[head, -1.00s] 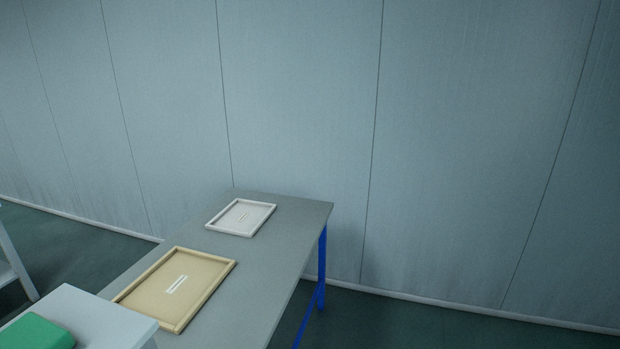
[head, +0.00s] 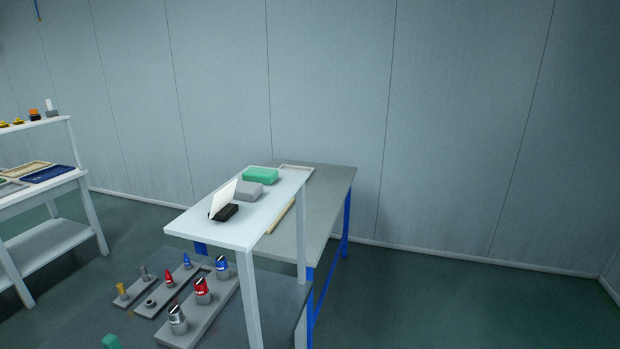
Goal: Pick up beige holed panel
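No panel with clear holes can be made out. A beige framed tray-like panel (head: 282,216) lies on the grey table, mostly hidden behind the white raised shelf; only a thin edge shows. Another beige framed piece (head: 27,169) lies on the white rack at the far left, small and seen at a low angle. I cannot tell whether either one has holes. My gripper is not in view.
The grey table (head: 325,190) has blue legs and a pale framed piece (head: 297,168). The white shelf (head: 232,232) holds green (head: 260,175), grey (head: 247,190) and black (head: 224,212) blocks. Below are boards with coloured knobs (head: 202,291). A blue tray (head: 48,174) lies on the left rack. Right floor is clear.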

